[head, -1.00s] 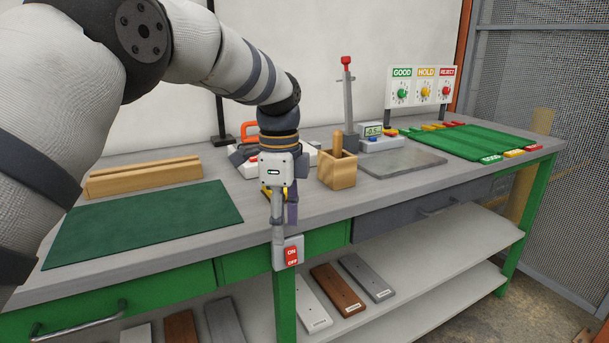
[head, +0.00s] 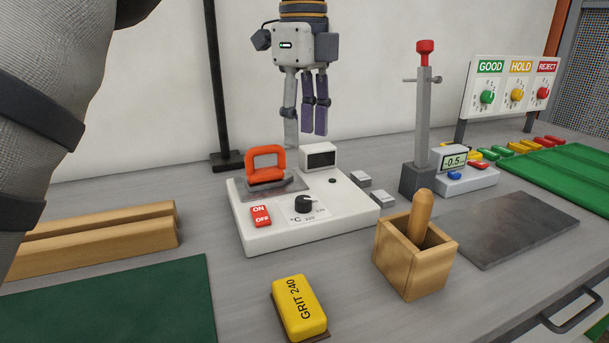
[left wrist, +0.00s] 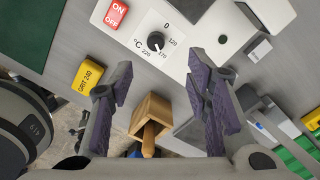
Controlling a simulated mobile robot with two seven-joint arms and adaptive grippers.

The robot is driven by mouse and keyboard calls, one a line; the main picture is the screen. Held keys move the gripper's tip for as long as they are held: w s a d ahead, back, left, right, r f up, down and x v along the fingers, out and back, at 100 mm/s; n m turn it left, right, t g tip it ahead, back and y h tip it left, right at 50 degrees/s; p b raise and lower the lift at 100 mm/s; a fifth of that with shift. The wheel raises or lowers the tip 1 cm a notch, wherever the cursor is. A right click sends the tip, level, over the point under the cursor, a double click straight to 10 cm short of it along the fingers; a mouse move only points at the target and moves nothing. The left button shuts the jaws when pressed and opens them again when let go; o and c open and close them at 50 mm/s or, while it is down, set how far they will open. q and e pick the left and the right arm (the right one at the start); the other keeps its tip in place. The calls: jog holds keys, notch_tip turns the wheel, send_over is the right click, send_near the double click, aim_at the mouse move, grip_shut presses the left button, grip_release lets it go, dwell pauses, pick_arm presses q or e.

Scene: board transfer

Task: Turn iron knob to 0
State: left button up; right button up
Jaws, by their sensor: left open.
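The iron station is a white box (head: 350,213) with a black iron knob (head: 304,204) on its top. In the left wrist view the knob (left wrist: 156,41) sits inside a printed dial with 0, 120, 170 and 220; its mark seems to face near 170, though it is small. The orange-handled iron (head: 266,167) rests on the box behind the knob. My left gripper (head: 306,138) is open and empty, pointing down above and behind the box, apart from the knob. In the left wrist view its fingers (left wrist: 160,66) stand either side of the knob's line. My right gripper is not in view.
A red ON/OFF switch (head: 261,216) is left of the knob. A yellow GRIT 240 block (head: 299,308) and a wooden box with a peg (head: 415,270) stand in front. A tall stand with a red top (head: 422,120) is to the right. A black post (head: 220,90) rises behind.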

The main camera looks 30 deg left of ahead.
aim_at(304, 198)
pick_arm(q)
jog(key=f, duration=0.7)
jog(key=s+f+p, duration=0.1)
jog(key=f, duration=0.3)
jog(key=shift+d+f, duration=0.2)
jog(key=shift+f, duration=0.15)
jog(key=shift+c, duration=0.5)
jog(key=shift+w, duration=0.1)
grip_shut()
